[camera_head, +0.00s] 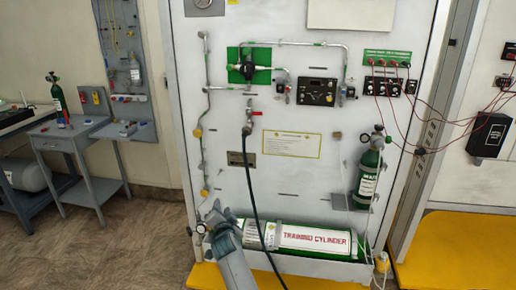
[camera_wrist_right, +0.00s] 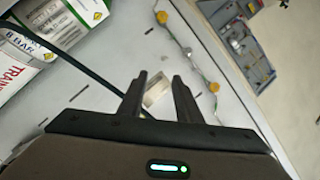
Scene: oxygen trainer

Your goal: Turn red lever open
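The wall panel (camera_head: 300,190) carries a small valve with a red part (camera_head: 247,130) at its upper middle, above a black hose (camera_head: 255,195). I take this red part for the red lever; it is small, and its exact angle is unclear. My right gripper (camera_head: 215,210) is in front of the lower left of the panel, below and apart from the valve. In the right wrist view my right gripper (camera_wrist_right: 158,88) is open, with a small plate (camera_wrist_right: 157,92) seen between its fingers. The red lever is not recognisable there. My left gripper is not in view.
A green and white training cylinder (camera_head: 310,240) lies along the panel's bottom, close to my right arm. A smaller upright green cylinder (camera_head: 368,175) is at the right. A pipe with yellow knobs (camera_head: 205,192) runs down the left. Red cables hang from the right-hand sockets (camera_head: 388,86).

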